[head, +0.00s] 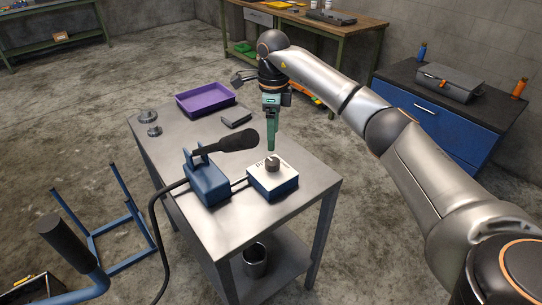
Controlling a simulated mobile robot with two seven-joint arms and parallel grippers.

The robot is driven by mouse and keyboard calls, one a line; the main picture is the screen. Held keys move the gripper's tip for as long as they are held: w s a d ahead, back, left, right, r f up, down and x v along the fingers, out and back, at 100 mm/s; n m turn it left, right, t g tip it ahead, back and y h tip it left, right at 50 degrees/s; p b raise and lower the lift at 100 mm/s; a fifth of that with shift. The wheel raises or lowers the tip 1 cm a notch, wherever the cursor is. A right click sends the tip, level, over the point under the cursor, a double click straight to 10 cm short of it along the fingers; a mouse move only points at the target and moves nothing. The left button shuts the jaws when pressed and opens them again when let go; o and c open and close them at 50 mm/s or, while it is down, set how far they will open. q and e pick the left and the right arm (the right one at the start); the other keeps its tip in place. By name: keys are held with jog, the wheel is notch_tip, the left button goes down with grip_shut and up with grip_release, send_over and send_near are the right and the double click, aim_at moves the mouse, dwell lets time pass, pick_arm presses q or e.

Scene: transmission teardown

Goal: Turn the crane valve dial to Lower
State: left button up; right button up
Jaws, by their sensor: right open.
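The valve box (272,182) is a blue box with a pale top plate, standing on the metal cart. A round grey dial (272,165) sits on its top plate. Some lettering shows on the plate, but it is too small to read, so the dial's setting cannot be told. My right gripper (272,147) has green fingers pointing down, just above and behind the dial. It is open and holds nothing; whether the fingertips touch the dial cannot be told. My left gripper is not in view.
A blue pump unit (207,184) with a black-gripped lever (226,142) stands left of the box, with a black hose. A purple tray (206,99), a dark block (236,117) and metal parts (150,124) are on the cart. A blue cabinet (447,122) stands at the right.

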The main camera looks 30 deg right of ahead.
aim_at(273, 161)
notch_tip(273, 161, down, 9)
jog(key=shift+w+f, duration=0.1)
dwell(0.3)
grip_shut()
dwell(0.5)
